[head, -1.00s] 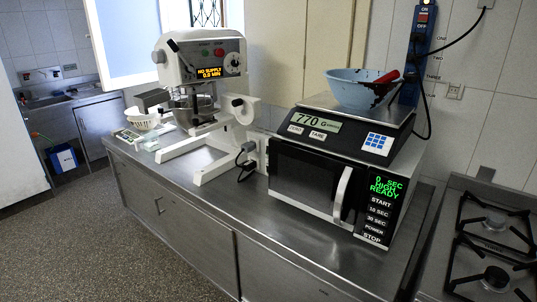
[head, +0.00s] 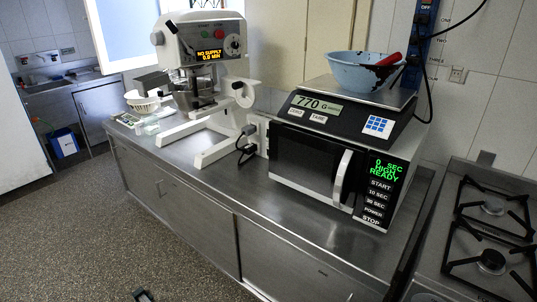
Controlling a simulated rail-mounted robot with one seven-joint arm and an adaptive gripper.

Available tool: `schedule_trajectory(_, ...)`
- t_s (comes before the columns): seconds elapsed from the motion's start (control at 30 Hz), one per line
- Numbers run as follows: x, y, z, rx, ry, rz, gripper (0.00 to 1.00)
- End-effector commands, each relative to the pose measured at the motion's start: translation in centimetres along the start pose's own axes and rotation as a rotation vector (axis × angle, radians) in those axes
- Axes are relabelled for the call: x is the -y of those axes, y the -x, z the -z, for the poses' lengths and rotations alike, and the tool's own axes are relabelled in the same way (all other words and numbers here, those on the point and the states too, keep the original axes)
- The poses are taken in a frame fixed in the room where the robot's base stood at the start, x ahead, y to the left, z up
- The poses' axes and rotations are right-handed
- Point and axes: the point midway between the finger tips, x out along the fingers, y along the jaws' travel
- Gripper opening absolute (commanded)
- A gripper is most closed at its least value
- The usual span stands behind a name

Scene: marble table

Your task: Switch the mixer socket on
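The white mixer (head: 203,55) stands on the steel counter, and its display reads "NO SUPPLY 0.0 MIN". A black plug with a cable (head: 246,140) is at a pale socket plate (head: 262,130) between the mixer and the microwave. The socket's switch is too small to read. A blue power strip (head: 422,45) with labelled rows is on the wall at the right; its top is cut off. A small dark part at the bottom edge, perhaps the tip of my gripper (head: 143,295), shows over the floor, far from the socket. Its opening cannot be seen.
The microwave (head: 310,166) carries a scale reading 770 g, with a blue bowl (head: 358,72) on it. A gas hob (head: 490,235) is at the right. A white basket (head: 143,101) stands left of the mixer. The counter front (head: 235,200) is clear.

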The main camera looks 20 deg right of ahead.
Motion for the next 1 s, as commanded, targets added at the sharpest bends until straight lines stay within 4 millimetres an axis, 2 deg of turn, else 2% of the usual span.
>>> schedule_trajectory(0.1,0.0,0.0,0.0,0.0,0.0,0.0,0.4)
schedule_trajectory(0.3,0.0,0.0,0.0,0.0,0.0,0.0,0.07)
schedule_trajectory(0.37,0.0,0.0,0.0,0.0,0.0,0.0,0.0)
schedule_trajectory(1.0,0.0,0.0,0.0,0.0,0.0,0.0,0.0)
